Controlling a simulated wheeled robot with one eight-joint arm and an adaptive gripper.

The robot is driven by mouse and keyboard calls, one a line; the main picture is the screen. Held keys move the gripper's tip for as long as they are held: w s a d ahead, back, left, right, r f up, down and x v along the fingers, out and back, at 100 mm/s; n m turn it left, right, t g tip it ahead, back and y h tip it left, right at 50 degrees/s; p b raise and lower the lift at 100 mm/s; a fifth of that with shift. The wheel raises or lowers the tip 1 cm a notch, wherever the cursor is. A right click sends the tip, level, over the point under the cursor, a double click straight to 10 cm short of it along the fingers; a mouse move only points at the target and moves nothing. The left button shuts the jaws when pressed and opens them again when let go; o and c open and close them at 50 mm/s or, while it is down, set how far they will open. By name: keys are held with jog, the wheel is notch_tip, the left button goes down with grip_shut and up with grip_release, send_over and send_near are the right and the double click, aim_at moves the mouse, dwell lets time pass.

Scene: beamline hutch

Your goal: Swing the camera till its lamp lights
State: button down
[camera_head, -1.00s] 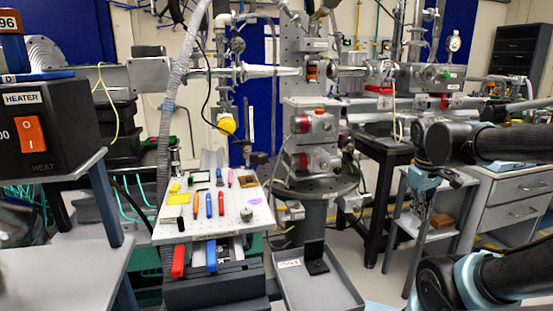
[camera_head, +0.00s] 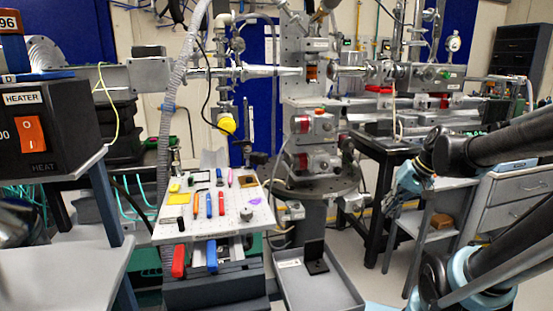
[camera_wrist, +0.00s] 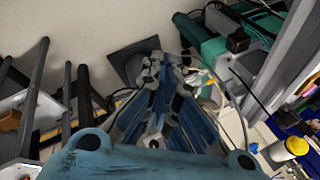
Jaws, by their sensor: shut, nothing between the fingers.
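My gripper (camera_head: 390,206) hangs at the right in the head view, in front of the black-legged bench and beside the small grey side table. In the wrist view its blue fingers (camera_wrist: 160,68) are together and empty, over the floor. I cannot pick out the camera or its lamp for certain. A small black device (camera_head: 257,158) on a post stands behind the white pegboard; I cannot tell whether it is the camera. My gripper is well apart from it. No lit lamp is clearly visible.
A white pegboard (camera_head: 240,222) bears several small tools. A grey tray (camera_head: 345,293) with a black bracket (camera_head: 316,258) lies right of it. The beamline's round table (camera_head: 318,188) stands behind. A heater box (camera_head: 45,130) is at left. Some floor is bare between tray and side table.

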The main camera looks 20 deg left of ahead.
aim_at(260, 158)
jog(key=w+a+r+g+y, duration=0.2)
jog(key=w+a+y, duration=0.2)
jog(key=w+a, duration=0.5)
jog(key=w+a+r+g+y, duration=0.1)
jog(key=w+a+y, duration=0.35)
jog(key=a, duration=0.85)
jog(key=w+a+r+g+y, duration=0.2)
jog(key=w+a+y, duration=0.2)
jog(key=w+a, duration=0.5)
jog(key=s+a, duration=0.8)
jog(key=a, duration=0.4)
jog(key=shift+n, duration=0.4)
jog(key=shift+a+r, duration=0.1)
jog(key=shift+s, duration=0.8)
jog(key=shift+d, duration=0.2)
